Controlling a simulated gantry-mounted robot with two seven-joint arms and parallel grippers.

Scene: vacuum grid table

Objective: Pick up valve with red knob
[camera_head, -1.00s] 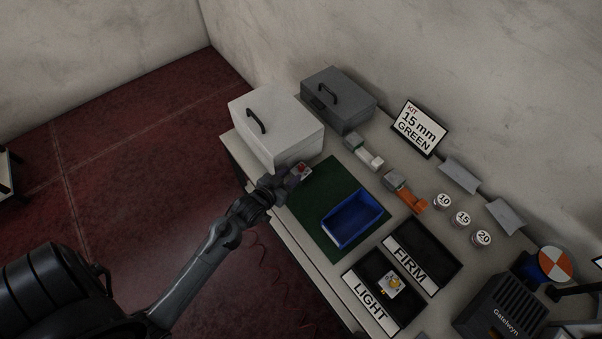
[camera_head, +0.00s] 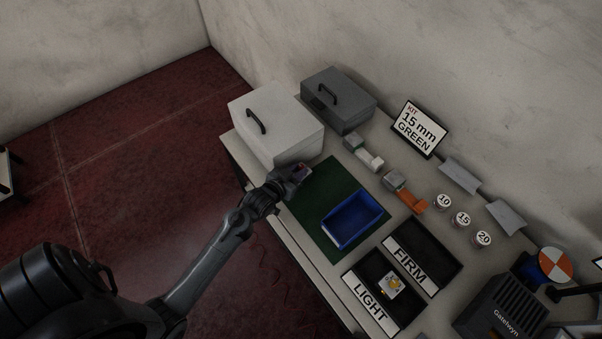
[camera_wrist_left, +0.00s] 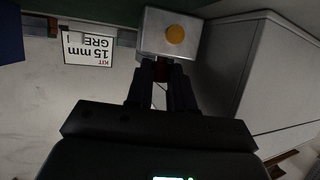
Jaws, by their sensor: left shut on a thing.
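My left gripper (camera_head: 289,178) is at the near left corner of the green mat (camera_head: 317,183), close to the white case. It is shut on the valve with red knob (camera_head: 300,170), which is mostly hidden by the gripper in the head view. In the left wrist view the fingers (camera_wrist_left: 161,76) close around the dark red knob, and the valve's grey block (camera_wrist_left: 152,32) with a yellow-orange round spot shows beyond the fingertips. I cannot tell whether the valve is clear of the mat. My right gripper is not in view.
The white case (camera_head: 290,135) stands right beside the gripper. A blue bin (camera_head: 335,235) sits on the mat. The FIRM tray (camera_head: 436,250) and LIGHT tray (camera_head: 398,318) lie nearer; a valve with a yellow knob (camera_head: 391,286) is in LIGHT. A sign (camera_head: 419,127) stands behind.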

